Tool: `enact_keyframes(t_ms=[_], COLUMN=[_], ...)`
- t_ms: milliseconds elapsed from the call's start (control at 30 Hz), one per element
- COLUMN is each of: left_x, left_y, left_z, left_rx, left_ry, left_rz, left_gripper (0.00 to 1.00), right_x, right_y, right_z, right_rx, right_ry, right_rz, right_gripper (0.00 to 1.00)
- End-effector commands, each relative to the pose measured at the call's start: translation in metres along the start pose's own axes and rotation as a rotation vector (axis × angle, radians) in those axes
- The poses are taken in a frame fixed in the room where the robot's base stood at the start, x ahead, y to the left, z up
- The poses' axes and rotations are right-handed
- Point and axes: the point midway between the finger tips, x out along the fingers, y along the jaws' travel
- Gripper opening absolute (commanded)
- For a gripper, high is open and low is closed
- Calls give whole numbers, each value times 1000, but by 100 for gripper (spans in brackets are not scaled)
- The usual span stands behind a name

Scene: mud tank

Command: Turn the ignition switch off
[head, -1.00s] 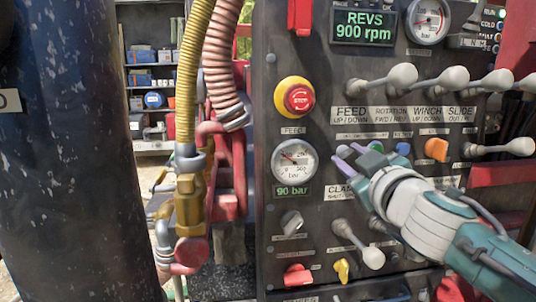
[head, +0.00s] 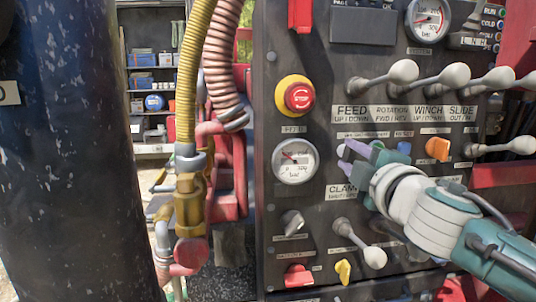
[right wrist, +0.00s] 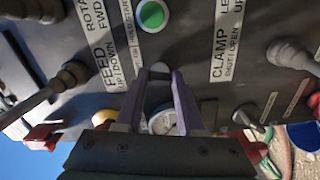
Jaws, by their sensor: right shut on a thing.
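My right gripper (head: 352,152) reaches the control panel from the right, between the emergency stop and the green button. In the right wrist view its two purple fingers (right wrist: 158,80) are closed on a small grey knob (right wrist: 160,68), which appears to be the ignition switch. In the head view the fingers mostly hide this switch; its label cannot be read. The revs display (head: 362,25) is dark. The green button (right wrist: 152,15) is just beyond the fingertips in the right wrist view. My left gripper is not in view.
The red emergency stop (head: 300,97) and pressure gauge (head: 295,160) are left of the gripper. Grey levers (head: 403,72) stick out above, and the clamp lever (head: 373,257) below. An orange switch (head: 437,148) is to the right. Hoses (head: 222,60) hang at the panel's left.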

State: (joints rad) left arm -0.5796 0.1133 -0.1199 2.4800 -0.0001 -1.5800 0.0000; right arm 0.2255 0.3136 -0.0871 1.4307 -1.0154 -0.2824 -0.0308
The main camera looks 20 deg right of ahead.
Motion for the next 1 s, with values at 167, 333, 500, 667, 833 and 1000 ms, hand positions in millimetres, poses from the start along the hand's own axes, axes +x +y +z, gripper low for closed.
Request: enact_keyframes(t_ms=[167, 333, 500, 667, 833, 1000], left_x=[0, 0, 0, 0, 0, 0], left_y=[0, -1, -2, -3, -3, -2], left_z=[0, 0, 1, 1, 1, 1], left_rx=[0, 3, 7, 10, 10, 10], left_ry=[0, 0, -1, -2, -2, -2], left_rz=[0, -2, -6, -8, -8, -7], left_gripper=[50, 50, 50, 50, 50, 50], right_x=[0, 0, 0, 0, 0, 0], right_y=[2, 2, 2, 2, 2, 2], right_z=[0, -1, -1, -1, -1, -1], right_rx=[-109, -178, -214, -225, -226, -226], right_ry=[1, 2, 1, 1, 1, 2], right_rz=[4, 4, 4, 5, 5, 5], right_gripper=[0, 0, 0, 0, 0, 40])
